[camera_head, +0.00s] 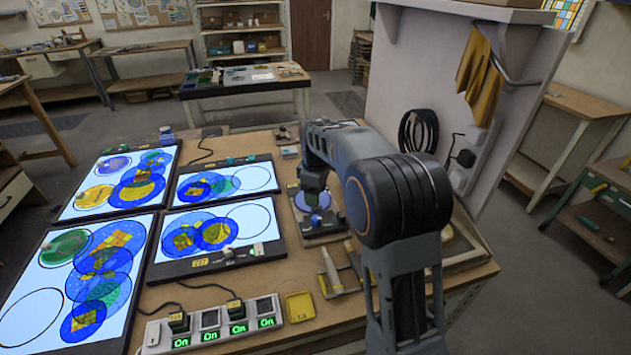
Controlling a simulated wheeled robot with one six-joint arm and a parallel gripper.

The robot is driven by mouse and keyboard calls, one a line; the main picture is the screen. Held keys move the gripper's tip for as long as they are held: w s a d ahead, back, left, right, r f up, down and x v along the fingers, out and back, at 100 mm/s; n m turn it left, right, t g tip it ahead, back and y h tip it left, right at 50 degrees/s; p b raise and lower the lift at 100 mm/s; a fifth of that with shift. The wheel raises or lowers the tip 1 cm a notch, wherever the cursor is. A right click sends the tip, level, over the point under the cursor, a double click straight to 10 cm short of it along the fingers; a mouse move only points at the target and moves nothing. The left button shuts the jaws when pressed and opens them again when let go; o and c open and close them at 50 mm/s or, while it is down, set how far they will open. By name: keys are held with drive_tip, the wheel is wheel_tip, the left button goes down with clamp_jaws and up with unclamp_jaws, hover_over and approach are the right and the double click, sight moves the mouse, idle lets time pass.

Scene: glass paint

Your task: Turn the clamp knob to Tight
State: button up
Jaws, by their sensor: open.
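A dark clamp fixture (322,234) stands on the wooden workbench, right of the light panels. A blue knob (316,220) is at its front, and I take this to be the clamp knob. Its marking is too small to read. My arm bends over from the right, and my gripper (313,196) points down over the fixture, just behind and above the blue knob in the picture. It is open and holds nothing that I can see. Its fingers are small and dark, so I cannot tell whether they touch the fixture. My arm hides part of the bench behind.
Several lit light panels (82,266) with coloured glass discs cover the bench's left side. A power strip (212,325) with green "On" displays lies at the front, beside a yellow tray (300,306). A grey upright panel (455,75) with a coiled cable (418,131) stands behind right.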

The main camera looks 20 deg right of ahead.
drive_tip(key=shift+r, duration=2.25)
